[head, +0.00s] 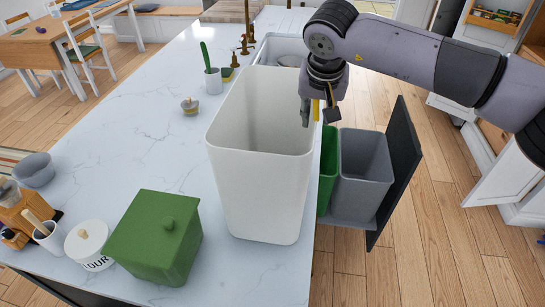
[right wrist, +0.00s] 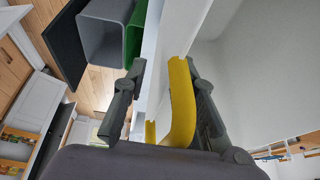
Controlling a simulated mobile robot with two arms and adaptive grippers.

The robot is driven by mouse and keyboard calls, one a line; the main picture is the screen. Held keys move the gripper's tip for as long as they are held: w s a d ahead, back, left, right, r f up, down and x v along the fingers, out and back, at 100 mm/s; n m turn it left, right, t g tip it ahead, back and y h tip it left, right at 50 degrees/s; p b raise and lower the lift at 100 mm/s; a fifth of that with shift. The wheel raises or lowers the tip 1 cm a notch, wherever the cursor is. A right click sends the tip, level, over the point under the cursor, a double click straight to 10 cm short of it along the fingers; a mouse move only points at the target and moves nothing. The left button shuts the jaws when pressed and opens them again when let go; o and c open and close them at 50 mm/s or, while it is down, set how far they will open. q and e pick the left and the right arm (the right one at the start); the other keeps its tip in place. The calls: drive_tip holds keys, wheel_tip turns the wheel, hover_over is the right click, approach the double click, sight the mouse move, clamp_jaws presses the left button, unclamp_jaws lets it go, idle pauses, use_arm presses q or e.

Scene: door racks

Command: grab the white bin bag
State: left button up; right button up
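A tall white bin (head: 262,175) stands upright on the countertop, with its open top facing up. It looks like a rigid container; I cannot make out a separate bag in it. My right gripper (head: 311,112) is at the bin's right rim in the head view. In the right wrist view the fingers of my right gripper (right wrist: 168,85) are apart, with a white wall running between them. A curved yellow strip (right wrist: 181,103) lies along the inside of one finger; I cannot tell what it belongs to. My left gripper is out of view.
A pulled-out drawer holds a grey bin (head: 364,172) and a green bin (head: 328,165) beside the counter. A green lidded box (head: 156,240) and a flour jar (head: 88,243) stand left of the white bin. A sink (head: 280,50) lies behind it.

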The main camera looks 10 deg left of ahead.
drive_tip(key=shift+s+a, duration=0.1)
drive_tip(key=shift+c, duration=0.3)
clamp_jaws()
